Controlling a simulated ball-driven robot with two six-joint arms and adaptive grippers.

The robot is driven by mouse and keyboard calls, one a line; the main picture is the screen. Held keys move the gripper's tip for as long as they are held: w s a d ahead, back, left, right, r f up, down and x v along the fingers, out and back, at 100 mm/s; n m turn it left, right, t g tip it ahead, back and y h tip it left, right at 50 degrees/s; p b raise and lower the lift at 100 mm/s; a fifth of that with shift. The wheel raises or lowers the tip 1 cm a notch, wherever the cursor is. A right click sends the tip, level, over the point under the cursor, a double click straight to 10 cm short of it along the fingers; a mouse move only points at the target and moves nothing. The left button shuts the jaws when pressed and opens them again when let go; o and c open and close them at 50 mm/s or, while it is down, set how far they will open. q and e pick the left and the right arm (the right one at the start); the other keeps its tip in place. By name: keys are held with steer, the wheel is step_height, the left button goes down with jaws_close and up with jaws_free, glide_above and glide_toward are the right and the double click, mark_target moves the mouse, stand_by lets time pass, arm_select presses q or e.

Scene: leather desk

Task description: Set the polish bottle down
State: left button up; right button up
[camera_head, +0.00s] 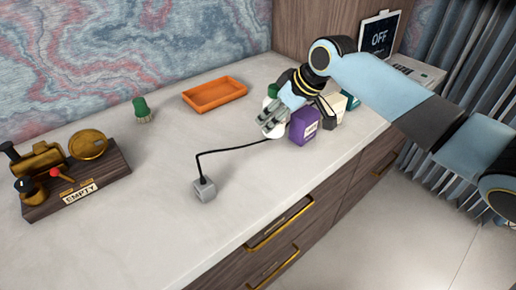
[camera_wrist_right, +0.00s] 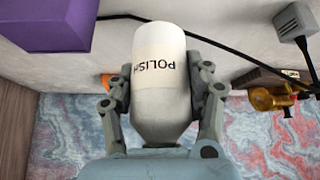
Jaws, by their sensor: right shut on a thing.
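The polish bottle (camera_wrist_right: 158,100) is white with a cream label reading POLISH, seen between the fingers in the right wrist view. My right gripper (camera_wrist_right: 162,85) is shut on it, one finger on each side. In the head view my right gripper (camera_head: 272,120) is over the desk (camera_head: 240,215), just left of a purple box (camera_head: 304,126). I cannot tell whether the bottle touches the desk. My left gripper is not in view.
A black cable runs from a grey block (camera_head: 204,189) to beside the gripper. A brass device on a wooden base (camera_head: 110,178) is left. More boxes stand right of the purple one.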

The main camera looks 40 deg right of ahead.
steer(key=a+f, duration=0.2)
steer(key=a, duration=0.1)
steer(key=a+f, duration=0.1)
steer(key=a, duration=0.1)
steer(key=shift+s+a+f, duration=0.1)
steer(key=shift+s+f, duration=0.05)
steer(key=shift+s, duration=0.25)
steer(key=shift+f, duration=2)
steer(key=shift+f, duration=0.15)
steer(key=o, duration=1.3)
steer(key=shift+p+v, duration=0.85)
steer(key=shift+v, duration=5.3)
steer(key=shift+w, duration=0.1)
